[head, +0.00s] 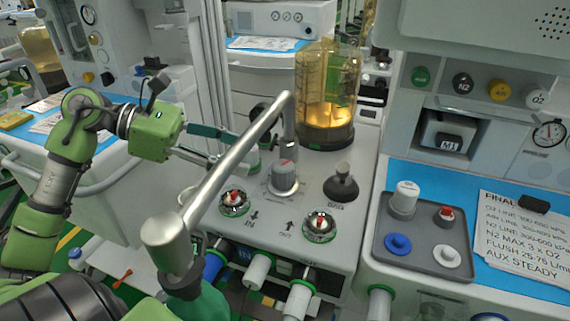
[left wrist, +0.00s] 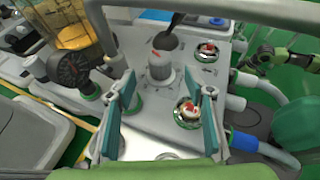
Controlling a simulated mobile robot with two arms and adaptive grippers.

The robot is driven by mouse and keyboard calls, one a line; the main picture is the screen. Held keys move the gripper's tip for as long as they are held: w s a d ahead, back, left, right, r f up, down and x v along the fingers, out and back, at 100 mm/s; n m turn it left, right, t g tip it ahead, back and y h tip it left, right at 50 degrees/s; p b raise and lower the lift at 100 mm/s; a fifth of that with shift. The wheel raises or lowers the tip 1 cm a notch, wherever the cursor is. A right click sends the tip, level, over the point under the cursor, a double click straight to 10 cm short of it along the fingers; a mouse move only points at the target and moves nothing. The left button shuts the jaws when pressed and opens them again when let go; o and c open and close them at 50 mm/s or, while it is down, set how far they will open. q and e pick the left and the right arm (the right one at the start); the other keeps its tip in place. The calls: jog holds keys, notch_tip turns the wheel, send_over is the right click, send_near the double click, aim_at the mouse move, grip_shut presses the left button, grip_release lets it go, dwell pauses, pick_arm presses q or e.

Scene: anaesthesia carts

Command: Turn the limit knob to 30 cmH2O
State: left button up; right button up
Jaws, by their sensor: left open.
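The limit knob, which I take to be the grey knob (head: 285,178) with a red mark on top, stands upright on the white breathing-circuit block; it also shows in the left wrist view (left wrist: 160,68). My left gripper (head: 232,150) reaches in from the left, its fingers apart and nothing between them. In the left wrist view its teal-padded fingers (left wrist: 167,92) are spread to either side below the knob, apart from it. The scale around the knob is too small to read. What looks like my right gripper (left wrist: 265,55) shows at the right edge of the left wrist view, its jaws unclear.
A silver bag arm (head: 225,165) with a green bag crosses in front of the block. Two red-topped valves (head: 234,200) (head: 320,224), a dark knob (head: 341,183) and an amber canister (head: 327,95) stand around the knob. A grey tray (head: 425,262) of caps lies right.

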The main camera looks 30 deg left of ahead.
aim_at(274, 165)
pick_arm(q)
jog(key=x, duration=0.9)
jog(key=shift+w+d+f, duration=0.1)
jog(key=shift+w+d, duration=0.1)
jog(key=c, duration=1.1)
